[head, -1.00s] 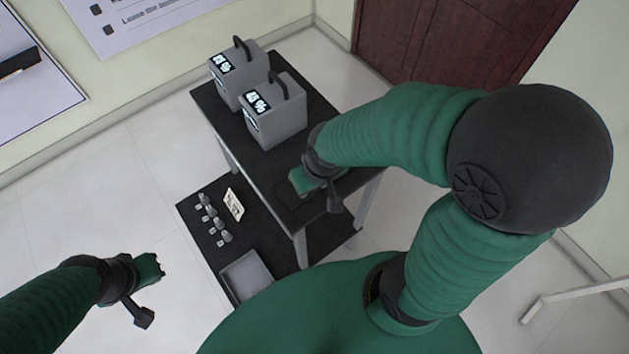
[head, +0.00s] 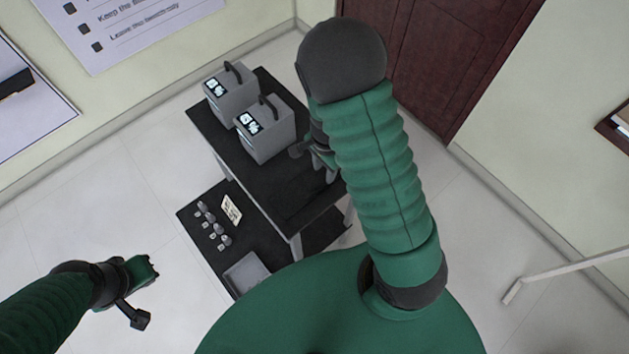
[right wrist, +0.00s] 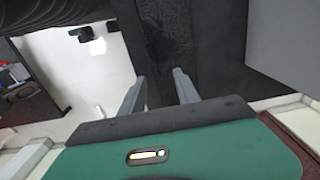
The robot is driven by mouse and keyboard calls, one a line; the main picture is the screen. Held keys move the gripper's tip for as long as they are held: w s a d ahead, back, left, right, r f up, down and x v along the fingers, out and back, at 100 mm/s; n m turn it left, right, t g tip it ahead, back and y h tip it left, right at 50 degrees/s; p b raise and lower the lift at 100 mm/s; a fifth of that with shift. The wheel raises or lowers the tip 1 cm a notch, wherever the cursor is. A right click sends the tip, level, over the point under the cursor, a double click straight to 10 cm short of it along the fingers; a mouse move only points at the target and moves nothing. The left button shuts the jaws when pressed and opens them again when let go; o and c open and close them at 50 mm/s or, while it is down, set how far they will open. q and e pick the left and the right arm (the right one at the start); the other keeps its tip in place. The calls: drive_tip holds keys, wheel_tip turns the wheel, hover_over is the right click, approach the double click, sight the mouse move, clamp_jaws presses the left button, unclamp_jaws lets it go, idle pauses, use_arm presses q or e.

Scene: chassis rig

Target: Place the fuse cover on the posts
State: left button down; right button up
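I cannot make out a fuse cover or its posts with certainty. A faintly patterned dark patch (right wrist: 168,28) shows beyond the fingers in the right wrist view; what it is I cannot tell. My right gripper (right wrist: 160,88) has its two grey fingers apart, with nothing visible between them. In the head view the right gripper (head: 328,170) is at the right side of the black table (head: 265,185), partly hidden by my arm. My left gripper (head: 153,268) hangs over the floor at the lower left; its finger opening is unclear.
Two grey boxes with handles and displays, the rear one (head: 232,92) and the front one (head: 268,138), stand on the table. A low black mat (head: 190,215) holds several small grey pieces (head: 212,225), a white card (head: 232,209) and a grey tray (head: 246,272).

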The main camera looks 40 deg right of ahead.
sight(324, 184)
drive_tip(key=shift+f, duration=0.55)
drive_tip(key=f, duration=0.3)
drive_tip(key=s+f, duration=0.1)
drive_tip(key=shift+s+a+f, duration=0.1)
drive_tip(key=shift+a+f, duration=0.15)
drive_tip(key=shift+f, duration=0.35)
clamp_jaws()
idle(0.4)
